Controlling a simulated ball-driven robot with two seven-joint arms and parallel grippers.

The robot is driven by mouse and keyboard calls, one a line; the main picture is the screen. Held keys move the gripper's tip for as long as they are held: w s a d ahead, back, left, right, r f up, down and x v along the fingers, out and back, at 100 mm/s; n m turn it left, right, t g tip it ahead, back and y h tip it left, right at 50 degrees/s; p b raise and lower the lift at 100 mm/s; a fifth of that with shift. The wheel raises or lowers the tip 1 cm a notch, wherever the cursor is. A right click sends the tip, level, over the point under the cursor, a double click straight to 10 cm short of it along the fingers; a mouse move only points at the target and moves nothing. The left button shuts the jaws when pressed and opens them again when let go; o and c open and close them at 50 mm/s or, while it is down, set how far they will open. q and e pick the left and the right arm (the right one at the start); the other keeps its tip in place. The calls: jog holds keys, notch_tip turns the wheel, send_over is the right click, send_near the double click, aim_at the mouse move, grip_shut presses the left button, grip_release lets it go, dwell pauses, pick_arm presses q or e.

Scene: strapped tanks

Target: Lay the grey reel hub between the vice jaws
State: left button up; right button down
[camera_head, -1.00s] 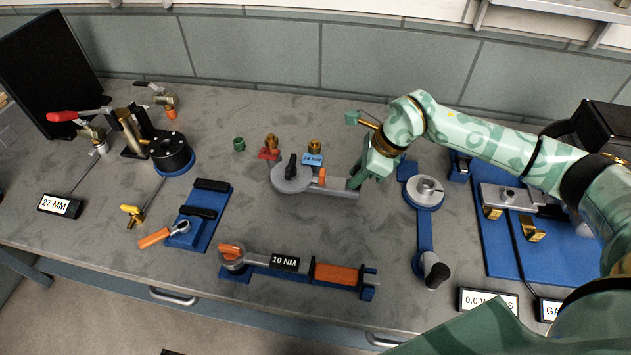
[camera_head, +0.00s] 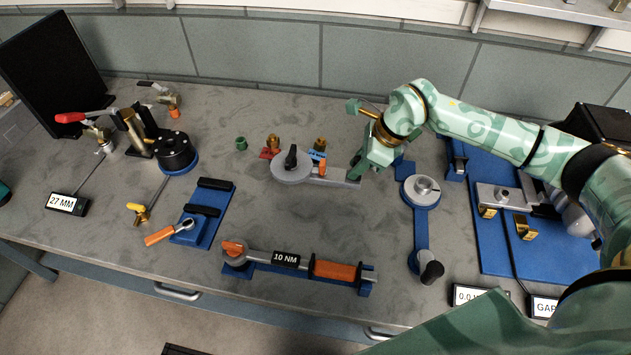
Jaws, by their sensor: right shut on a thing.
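My right gripper (camera_head: 362,166) is shut on the end of a flat grey bar. The bar belongs to a grey disc-headed piece (camera_head: 289,172) with a black knob and an orange lever, reaching out to the left of the gripper. This looks like the grey reel hub, though a second grey disc (camera_head: 413,191) with a raised centre stands on a blue base to the right. The likely vice is the grey block (camera_head: 491,194) with gold brackets on a blue plate at the right; the gap between its jaws is not clear. My left gripper is not in view.
A torque wrench (camera_head: 335,269) marked 10 NM lies on a blue rest in front. Small fittings, including a green one (camera_head: 241,144), stand behind the held piece. A black cylinder (camera_head: 174,152) stands at the left. The middle of the grey bench (camera_head: 300,215) is clear.

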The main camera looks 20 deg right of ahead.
notch_tip(320, 180, up, 8)
jog(key=p, duration=0.6)
jog(key=shift+r, duration=0.1)
dwell(0.3)
